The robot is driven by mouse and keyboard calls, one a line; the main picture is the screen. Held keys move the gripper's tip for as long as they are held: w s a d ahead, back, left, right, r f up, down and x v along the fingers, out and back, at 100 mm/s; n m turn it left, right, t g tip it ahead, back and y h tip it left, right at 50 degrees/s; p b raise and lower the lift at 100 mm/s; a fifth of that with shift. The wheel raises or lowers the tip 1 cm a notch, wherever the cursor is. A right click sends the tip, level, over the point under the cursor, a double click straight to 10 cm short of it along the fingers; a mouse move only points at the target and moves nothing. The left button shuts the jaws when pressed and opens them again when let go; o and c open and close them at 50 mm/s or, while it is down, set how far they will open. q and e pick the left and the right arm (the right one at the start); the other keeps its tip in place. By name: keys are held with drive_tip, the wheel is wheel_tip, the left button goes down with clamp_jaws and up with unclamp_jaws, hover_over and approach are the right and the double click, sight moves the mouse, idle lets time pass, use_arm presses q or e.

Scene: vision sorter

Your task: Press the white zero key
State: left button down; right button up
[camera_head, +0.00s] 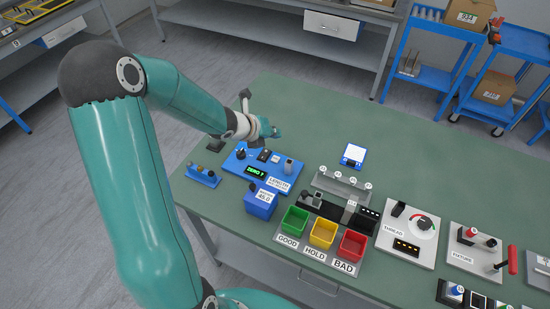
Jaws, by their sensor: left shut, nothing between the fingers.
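A blue length gauge plate (237,164) lies on the left part of the green table. Its dark display (256,172) shows green text that looks like "ZERO ?". Dark blocks and a grey post (289,166) stand on the plate, with a white "LENGTH" label in front. I cannot clearly make out the white zero key at this size. My left gripper (274,132) is shut and empty, behind the plate's far edge in the picture and apart from the display. My right gripper is not in view.
A small blue stand (203,176) and a blue box (261,204) flank the plate. Green (293,220), yellow (322,234) and red bins (352,246) stand to the right, then the thread (408,232) and fixture stations (475,250). The table's back is clear.

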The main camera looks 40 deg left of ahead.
use_arm(q)
drive_tip(key=b, duration=0.6)
hover_over(274, 160)
wheel_tip(274, 160, down, 7)
drive_tip(key=shift+r, duration=0.1)
drive_tip(key=shift+f+b, duration=0.55)
drive_tip(key=shift+f, duration=0.1)
drive_tip(key=shift+f, duration=0.1)
idle(0.4)
drive_tip(key=shift+f+b, duration=0.3)
drive_tip(key=shift+b, duration=0.2)
drive_tip(key=shift+f+b, duration=0.4)
drive_tip(key=shift+b, duration=0.1)
idle(0.5)
idle(0.3)
drive_tip(key=shift+r+p, duration=0.7)
drive_tip(key=shift+r, duration=0.15)
